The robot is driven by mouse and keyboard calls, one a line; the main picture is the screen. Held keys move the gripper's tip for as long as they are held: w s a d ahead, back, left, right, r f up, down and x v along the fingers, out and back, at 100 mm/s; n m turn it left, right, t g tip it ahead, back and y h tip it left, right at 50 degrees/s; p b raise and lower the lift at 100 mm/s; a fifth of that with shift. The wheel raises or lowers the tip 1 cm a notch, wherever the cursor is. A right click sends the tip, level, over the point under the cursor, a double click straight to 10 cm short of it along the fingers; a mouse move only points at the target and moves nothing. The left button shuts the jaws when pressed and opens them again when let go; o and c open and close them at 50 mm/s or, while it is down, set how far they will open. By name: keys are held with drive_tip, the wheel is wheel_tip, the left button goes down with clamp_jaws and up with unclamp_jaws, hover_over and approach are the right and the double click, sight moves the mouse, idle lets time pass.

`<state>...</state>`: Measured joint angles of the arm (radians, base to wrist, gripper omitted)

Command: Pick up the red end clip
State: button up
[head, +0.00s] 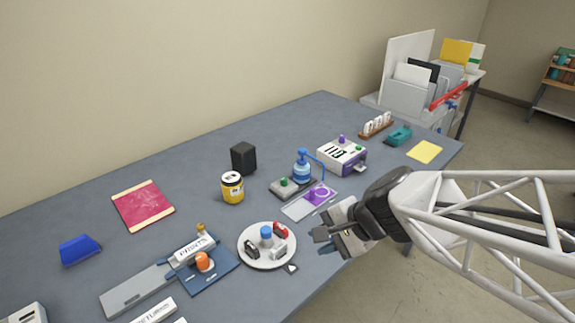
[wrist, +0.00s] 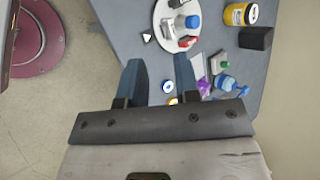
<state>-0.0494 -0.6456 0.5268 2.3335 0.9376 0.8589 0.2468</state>
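The red end clip (head: 280,229) sits on a round white plate (head: 262,265) near the table's front edge, at the plate's back right. It also shows in the wrist view (wrist: 188,42), small and near the plate's rim. A black clip (head: 252,249) and a silver clip (head: 279,252) share the plate around a blue knob (head: 266,232). My gripper (head: 322,239) is to the right of the plate, apart from the clip. In the wrist view its two fingers (wrist: 160,76) are spread with nothing held between them.
A purple-marked plate (head: 309,202) and a blue-topped device (head: 301,172) stand behind my gripper. A yellow tin (head: 232,188) and black box (head: 243,158) are behind the plate. A blue board (head: 215,275) with an orange knob (head: 204,262) lies to its left.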

drive_tip(key=w+a+f+m+t+y, duration=0.3)
drive_tip(key=w+a+f+m, duration=0.1)
drive_tip(key=w+f+m, duration=0.3)
drive_tip(key=m+t+h, duration=0.1)
drive_tip(key=m+t, duration=0.2)
drive_tip(key=m, duration=0.7)
approach(283, 229)
drive_tip(key=shift+a, duration=0.8)
drive_tip(key=shift+w+d+f+m+t, duration=0.15)
drive_tip(key=shift+w+f+m+t, duration=0.15)
drive_tip(key=shift+f, duration=0.2)
drive_tip(key=shift+x, duration=1.25)
drive_tip(key=shift+x, duration=2.65)
drive_tip(key=shift+w+d, duration=0.1)
